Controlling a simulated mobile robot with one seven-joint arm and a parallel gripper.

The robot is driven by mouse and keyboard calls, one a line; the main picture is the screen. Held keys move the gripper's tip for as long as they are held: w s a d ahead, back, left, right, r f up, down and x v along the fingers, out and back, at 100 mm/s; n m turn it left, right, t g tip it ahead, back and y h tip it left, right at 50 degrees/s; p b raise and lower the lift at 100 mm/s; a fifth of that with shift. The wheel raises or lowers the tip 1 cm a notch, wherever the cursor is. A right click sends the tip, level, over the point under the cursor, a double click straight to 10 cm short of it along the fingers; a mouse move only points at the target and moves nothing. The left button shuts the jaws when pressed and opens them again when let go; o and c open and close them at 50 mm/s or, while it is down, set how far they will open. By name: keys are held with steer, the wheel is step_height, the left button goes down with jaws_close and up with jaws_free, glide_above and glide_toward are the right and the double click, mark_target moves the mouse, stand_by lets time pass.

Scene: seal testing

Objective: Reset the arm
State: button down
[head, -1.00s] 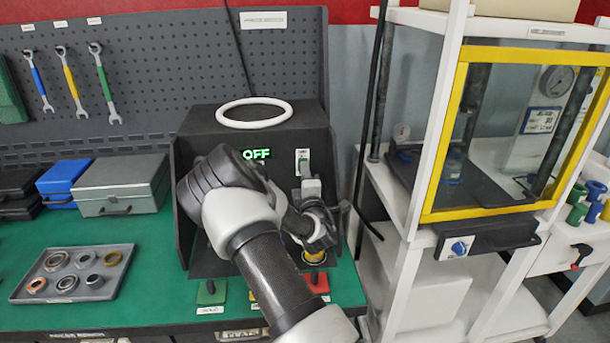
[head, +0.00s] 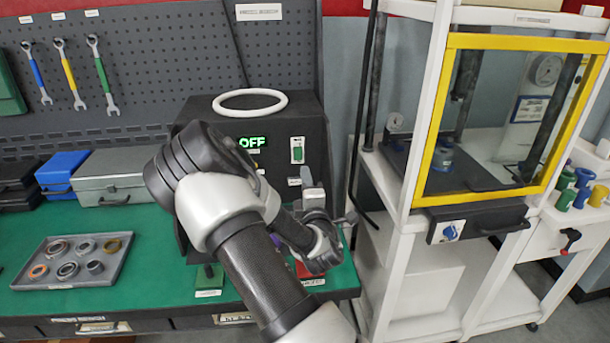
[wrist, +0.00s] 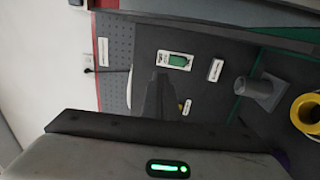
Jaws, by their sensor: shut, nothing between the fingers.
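My arm (head: 245,235) reaches from the bottom of the head view toward the dark press box on the green bench, bent at a dark elbow.
The dark box (head: 200,118) bears a white ring (head: 250,110), a green "OFF" display (head: 252,142) and a green switch (head: 297,152). A tray of rings (head: 72,282) and grey case (head: 115,185) stand left. A yellow-framed cabinet (head: 432,125) stands right, with aisle between.

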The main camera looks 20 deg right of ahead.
stand_by(0.3)
steer(key=s+a+r+m+g+y+p, duration=0.4)
steer(key=s+a+r+m+g+p, duration=0.3)
steer(key=s+a+r+m+g, duration=0.45)
steer(key=s+a+r+m+p, duration=0.1)
steer(key=s+a+r, duration=0.1)
steer(key=s, duration=0.5)
steer(key=s+a+r+m+g+y+p, duration=0.1)
steer(key=s+a+r, duration=0.1)
steer(key=s+r, duration=0.3)
steer(key=s+a+r+m+p, duration=0.1)
steer(key=s+r, duration=0.3)
steer(key=s, duration=0.6)
steer(key=shift+s+a, duration=0.15)
steer(key=shift+a, duration=0.4)
steer(key=shift+g, duration=0.25)
